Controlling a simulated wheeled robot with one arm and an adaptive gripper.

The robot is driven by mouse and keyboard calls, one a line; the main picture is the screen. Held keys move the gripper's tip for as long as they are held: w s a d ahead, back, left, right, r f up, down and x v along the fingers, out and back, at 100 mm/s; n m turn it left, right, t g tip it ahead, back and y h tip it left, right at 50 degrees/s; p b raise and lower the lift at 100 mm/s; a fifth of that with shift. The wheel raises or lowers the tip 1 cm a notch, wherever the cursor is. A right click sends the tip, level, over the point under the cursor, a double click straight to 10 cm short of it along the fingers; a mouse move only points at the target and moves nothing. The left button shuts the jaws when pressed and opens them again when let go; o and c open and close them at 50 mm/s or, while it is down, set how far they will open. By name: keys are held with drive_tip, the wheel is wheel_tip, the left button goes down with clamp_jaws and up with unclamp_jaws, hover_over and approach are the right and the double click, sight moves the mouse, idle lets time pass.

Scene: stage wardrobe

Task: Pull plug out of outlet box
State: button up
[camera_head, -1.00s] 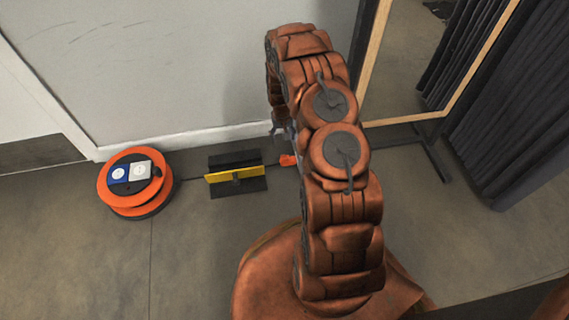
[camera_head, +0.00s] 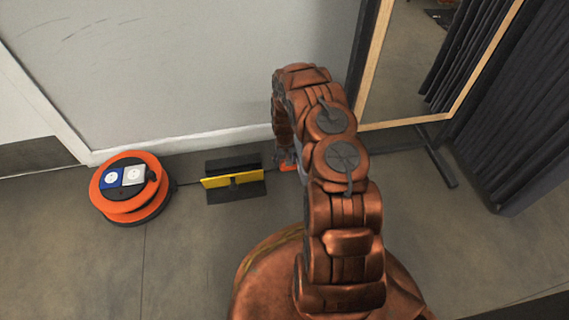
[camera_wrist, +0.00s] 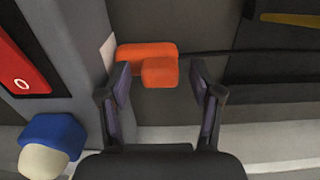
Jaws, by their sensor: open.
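The orange plug (camera_wrist: 135,54) is in the wrist view, with a black cable (camera_wrist: 250,50) running from it to the right. Its left end meets a pale plate on the side of a grey box (camera_wrist: 77,45), which I take for the outlet box. A red panel (camera_wrist: 22,60) and a blue and cream round part (camera_wrist: 50,138) are on the box. My gripper (camera_wrist: 160,71) is open, its fingers on either side of the plug, with gaps visible. In the head view, the orange plug (camera_head: 290,168) shows low by the wall, and my arm hides the box.
An orange cable reel (camera_head: 130,205) with blue and white sockets sits on the floor at left. A black and yellow stand (camera_head: 235,184) is between it and my arm. A framed mirror (camera_head: 415,70) and dark curtain (camera_head: 520,120) are at right. The front left floor is clear.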

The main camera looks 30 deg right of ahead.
drive_tip(key=shift+f, duration=0.3)
drive_tip(key=shift+c, duration=0.2)
drive_tip(key=shift+w, duration=0.1)
clamp_jaws()
drive_tip(key=shift+r, duration=0.1)
